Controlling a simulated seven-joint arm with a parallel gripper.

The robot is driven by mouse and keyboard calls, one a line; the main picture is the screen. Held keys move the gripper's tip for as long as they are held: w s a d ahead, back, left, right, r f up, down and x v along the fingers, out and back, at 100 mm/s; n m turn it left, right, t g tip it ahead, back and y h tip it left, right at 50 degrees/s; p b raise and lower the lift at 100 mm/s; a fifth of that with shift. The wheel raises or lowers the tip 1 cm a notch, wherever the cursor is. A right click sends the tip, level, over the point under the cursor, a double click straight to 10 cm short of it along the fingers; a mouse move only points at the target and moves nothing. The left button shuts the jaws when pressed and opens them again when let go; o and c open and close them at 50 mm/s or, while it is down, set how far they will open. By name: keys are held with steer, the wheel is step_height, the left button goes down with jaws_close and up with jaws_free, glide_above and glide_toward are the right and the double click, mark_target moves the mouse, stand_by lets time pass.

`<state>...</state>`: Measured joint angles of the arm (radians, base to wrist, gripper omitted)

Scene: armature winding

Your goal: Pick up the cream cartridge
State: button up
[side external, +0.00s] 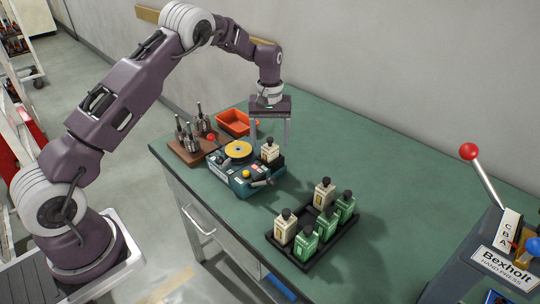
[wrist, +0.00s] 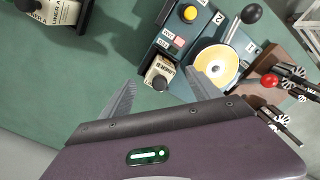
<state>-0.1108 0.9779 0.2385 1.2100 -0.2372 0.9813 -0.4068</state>
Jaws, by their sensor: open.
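A cream cartridge (side external: 270,151) with a black cap stands at the winding machine (side external: 234,178). In the wrist view this cream cartridge (wrist: 160,73) shows cap towards me, beside the machine's yellow disc. My gripper (side external: 271,147) is open and points down at it. In the wrist view the cartridge appears between the fingertips (wrist: 160,78), with a gap on both sides. How far the fingers reach down around it is hard to tell. Two more cream cartridges (side external: 325,192) (side external: 285,227) stand in a black tray (side external: 327,250).
Several green cartridges (side external: 307,244) share the tray. An orange bin (side external: 236,122) and a wooden block with dark metal pieces (side external: 190,150) stand behind the machine. A hand press (side external: 500,258) with a red-knobbed lever is at right. Table between tray and press is clear.

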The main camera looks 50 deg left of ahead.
step_height(320, 180, down, 2)
steer(key=shift+f, duration=0.15)
steer(key=c, duration=1.5)
steer(key=shift+o, duration=0.2)
step_height(320, 180, up, 10)
steer(key=shift+r, duration=0.1)
